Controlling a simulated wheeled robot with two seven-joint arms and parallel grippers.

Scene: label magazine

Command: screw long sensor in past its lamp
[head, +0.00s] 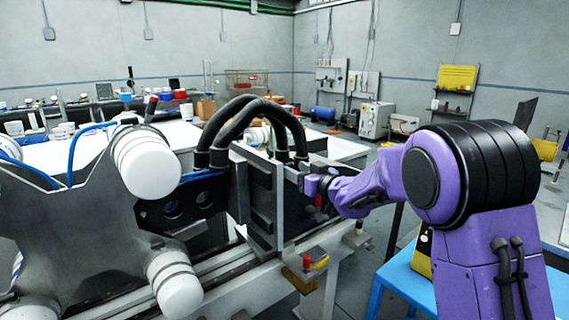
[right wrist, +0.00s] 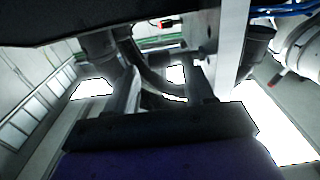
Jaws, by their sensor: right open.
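My right gripper (head: 308,186) is at the right side of the label magazine's dark upright plates (head: 262,195), at the end of my purple arm. It is open. In the right wrist view its dark body (right wrist: 160,130) fills the lower middle, and dark machine parts stand close around it. I cannot make out the long sensor or its lamp for certain in either view. A small red spot (head: 318,201) shows just below the gripper, and a small red part (right wrist: 167,22) shows at the top of the right wrist view. I see no left gripper.
Thick black hoses (head: 255,110) arch over the plates. A metal plate (head: 70,235) with white rollers (head: 146,162) fills the left. A red knob (head: 307,262) sits below on the rail. A blue table (head: 405,285) stands under my right arm.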

